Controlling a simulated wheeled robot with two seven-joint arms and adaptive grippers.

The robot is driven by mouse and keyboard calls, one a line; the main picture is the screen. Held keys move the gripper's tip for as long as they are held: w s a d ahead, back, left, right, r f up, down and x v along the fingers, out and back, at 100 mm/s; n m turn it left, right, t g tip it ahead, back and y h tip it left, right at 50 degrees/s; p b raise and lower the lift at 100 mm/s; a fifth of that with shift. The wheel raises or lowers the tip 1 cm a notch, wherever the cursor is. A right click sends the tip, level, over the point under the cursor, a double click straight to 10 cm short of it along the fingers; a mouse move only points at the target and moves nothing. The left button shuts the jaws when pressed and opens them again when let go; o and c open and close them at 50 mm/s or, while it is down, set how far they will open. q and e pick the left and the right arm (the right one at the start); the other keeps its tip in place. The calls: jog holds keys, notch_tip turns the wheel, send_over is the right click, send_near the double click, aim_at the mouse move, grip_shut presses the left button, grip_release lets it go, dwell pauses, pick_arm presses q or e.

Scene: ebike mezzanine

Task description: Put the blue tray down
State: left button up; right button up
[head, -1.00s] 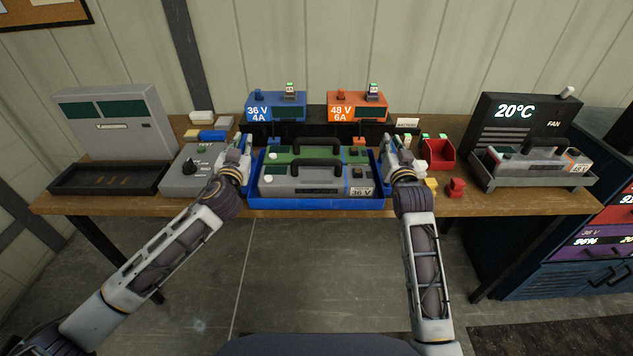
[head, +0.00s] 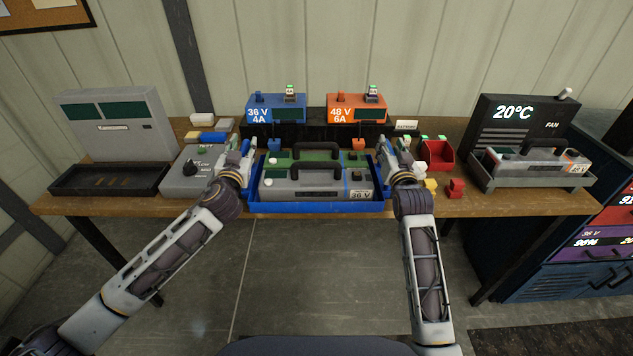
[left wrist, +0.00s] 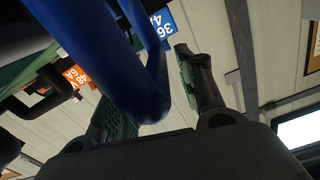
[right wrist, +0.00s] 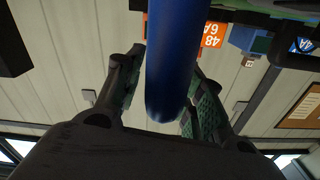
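The blue tray (head: 315,206) sits level at the front middle of the wooden table, apparently resting on it. It holds a grey 36 V battery case (head: 310,183) in front and a green case (head: 290,156) behind, both with dark handles. My left gripper (head: 243,155) is at the tray's left end; in the left wrist view the blue rim (left wrist: 145,90) runs between spread fingers. My right gripper (head: 390,152) is at the right end; in the right wrist view the rim (right wrist: 172,65) lies between spread fingers, clear of the left one. Contact with the other finger is unclear.
Blue (head: 275,108) and orange (head: 357,108) chargers stand behind the tray. A grey tester box (head: 188,178) is close on the left. A red bin (head: 438,154) and small red and yellow blocks are close on the right. A fan unit (head: 525,125) stands further right.

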pick_arm(q)
jog(key=shift+f, duration=0.2)
pick_arm(e)
jog(key=shift+w+f, duration=0.15)
pick_arm(q)
jog(key=s, duration=1.2)
jog(key=shift+r, duration=0.15)
dwell(0.4)
pick_arm(e)
jog(key=shift+s, duration=0.25)
jog(key=s, duration=1.1)
jog(key=shift+s, duration=0.3)
dwell(0.4)
dwell(0.5)
